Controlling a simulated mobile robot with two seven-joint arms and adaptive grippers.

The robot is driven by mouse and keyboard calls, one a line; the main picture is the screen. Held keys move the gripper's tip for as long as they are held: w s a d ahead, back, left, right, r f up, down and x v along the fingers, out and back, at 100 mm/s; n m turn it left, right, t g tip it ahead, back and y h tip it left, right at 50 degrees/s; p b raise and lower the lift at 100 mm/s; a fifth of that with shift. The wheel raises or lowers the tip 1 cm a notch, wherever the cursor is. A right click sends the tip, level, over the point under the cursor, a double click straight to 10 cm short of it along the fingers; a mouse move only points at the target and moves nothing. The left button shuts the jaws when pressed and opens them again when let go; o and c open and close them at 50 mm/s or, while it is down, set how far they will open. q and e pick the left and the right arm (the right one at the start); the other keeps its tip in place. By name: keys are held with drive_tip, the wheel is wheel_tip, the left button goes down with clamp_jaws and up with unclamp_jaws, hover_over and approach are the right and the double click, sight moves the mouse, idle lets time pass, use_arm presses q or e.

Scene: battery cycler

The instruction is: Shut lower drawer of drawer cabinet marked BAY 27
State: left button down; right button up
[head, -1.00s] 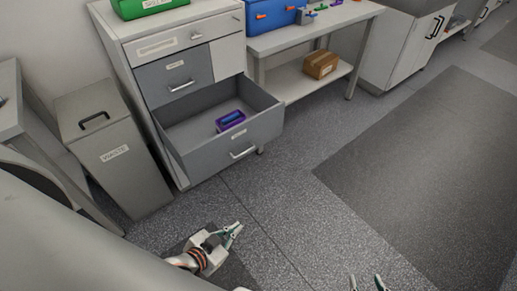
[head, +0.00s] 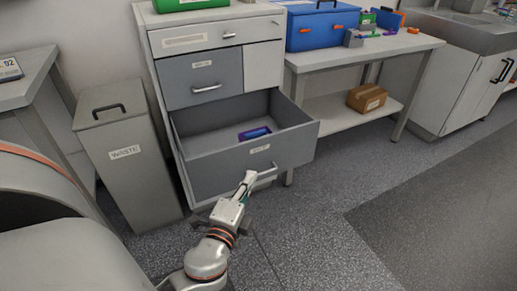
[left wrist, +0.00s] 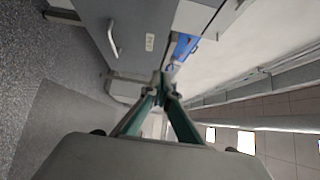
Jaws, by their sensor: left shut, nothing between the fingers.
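The drawer cabinet (head: 160,75) stands left of centre in the head view; its label is too small to read. Its lower drawer (head: 215,178) is pulled well out, with a purple and blue object (head: 254,133) inside. The drawer front has a bar handle (head: 268,173) and a small label. The upper grey drawer (head: 200,78) is shut. My left gripper (head: 249,177) is shut and empty, close in front of the lower drawer front, just left of the handle; I cannot tell if it touches. In the left wrist view its fingertips (left wrist: 165,84) are together. My right gripper is not in view.
A grey waste bin (head: 125,160) stands left of the cabinet. To the right is a workbench (head: 365,50) with a blue toolbox (head: 322,27) on top and a cardboard box (head: 367,98) on its lower shelf. The floor at right (head: 330,230) is clear.

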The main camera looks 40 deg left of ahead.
use_arm(q)
approach(259, 141)
drive_tip(key=w+d, duration=0.2)
drive_tip(key=w, duration=0.2)
drive_tip(key=a, duration=0.1)
drive_tip(key=w+a, duration=0.1)
drive_tip(key=a, duration=0.1)
drive_tip(key=shift+w+a, duration=0.1)
drive_tip(key=shift+a, duration=0.05)
drive_tip(key=shift+w+a, duration=0.15)
drive_tip(key=shift+a, duration=0.25)
drive_tip(key=shift+a, duration=0.1)
